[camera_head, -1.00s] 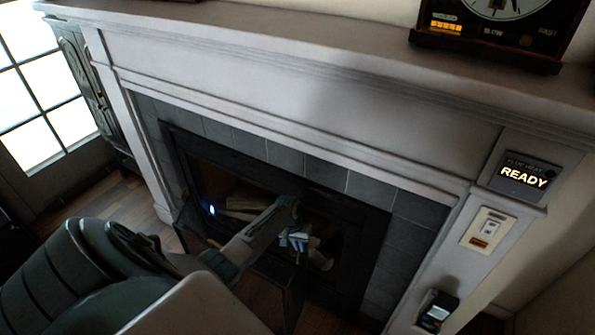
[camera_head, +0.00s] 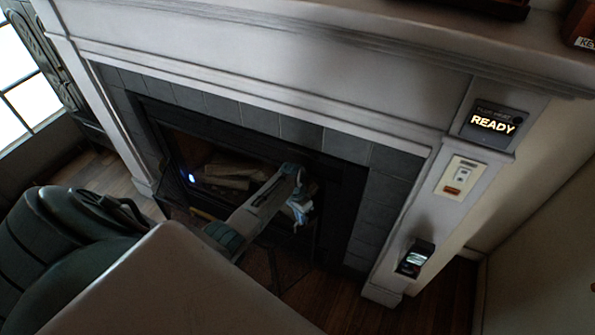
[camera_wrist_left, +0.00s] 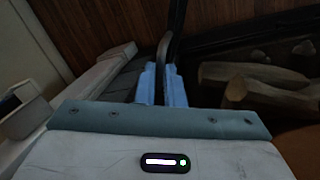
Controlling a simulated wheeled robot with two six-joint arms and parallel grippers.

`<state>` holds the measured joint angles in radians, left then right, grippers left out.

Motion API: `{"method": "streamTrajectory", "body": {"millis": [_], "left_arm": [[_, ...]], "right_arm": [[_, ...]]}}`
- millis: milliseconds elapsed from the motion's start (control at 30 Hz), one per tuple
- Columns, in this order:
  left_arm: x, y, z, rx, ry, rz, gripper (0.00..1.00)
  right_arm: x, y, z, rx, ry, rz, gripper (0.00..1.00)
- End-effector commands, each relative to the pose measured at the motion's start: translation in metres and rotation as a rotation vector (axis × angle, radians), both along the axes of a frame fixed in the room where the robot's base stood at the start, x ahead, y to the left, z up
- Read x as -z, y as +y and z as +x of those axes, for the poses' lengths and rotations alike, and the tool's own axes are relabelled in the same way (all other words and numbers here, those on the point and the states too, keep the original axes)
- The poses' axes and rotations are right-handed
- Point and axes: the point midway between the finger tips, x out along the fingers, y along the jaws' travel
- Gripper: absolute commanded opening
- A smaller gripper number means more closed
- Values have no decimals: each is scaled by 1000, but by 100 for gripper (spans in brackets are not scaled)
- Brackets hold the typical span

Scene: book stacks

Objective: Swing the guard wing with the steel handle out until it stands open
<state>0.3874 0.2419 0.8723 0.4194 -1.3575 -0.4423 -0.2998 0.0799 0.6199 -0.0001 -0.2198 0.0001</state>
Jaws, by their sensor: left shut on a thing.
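My left gripper (camera_head: 300,212) reaches from the left to the front of the fireplace opening. In the left wrist view its two blue fingers (camera_wrist_left: 161,85) are shut on the curved steel handle (camera_wrist_left: 165,48), which rises between them. The guard wing (camera_head: 292,258) is a dark, see-through panel below and beside the gripper. Its outline is faint against the dark hearth, so I cannot tell its exact angle. My right gripper is not in view.
Logs (camera_head: 230,172) lie in the firebox; they also show in the left wrist view (camera_wrist_left: 255,88). The pale mantel (camera_head: 300,65) runs above. A lit READY panel (camera_head: 492,122), a switch plate (camera_head: 458,177) and a small device (camera_head: 415,258) are on the right pillar. Wooden floor (camera_head: 430,300) is bare at lower right.

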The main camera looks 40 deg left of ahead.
Motion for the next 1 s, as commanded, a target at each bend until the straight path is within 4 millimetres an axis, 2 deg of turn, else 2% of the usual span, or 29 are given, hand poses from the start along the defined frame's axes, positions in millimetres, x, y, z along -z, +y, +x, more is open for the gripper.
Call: {"method": "streamTrajectory", "body": {"millis": [400,433,533,867,1000], "left_arm": [[0,-1,-1,6,2,0,0],[0,-1,-1,6,2,0,10],[0,0,-1,6,2,0,30],[-2,0,0,5,0,1,31],[-15,3,1,5,-1,2,31]], "right_arm": [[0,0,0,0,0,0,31],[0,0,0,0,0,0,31],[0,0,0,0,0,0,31],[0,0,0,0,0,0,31],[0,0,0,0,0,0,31]]}}
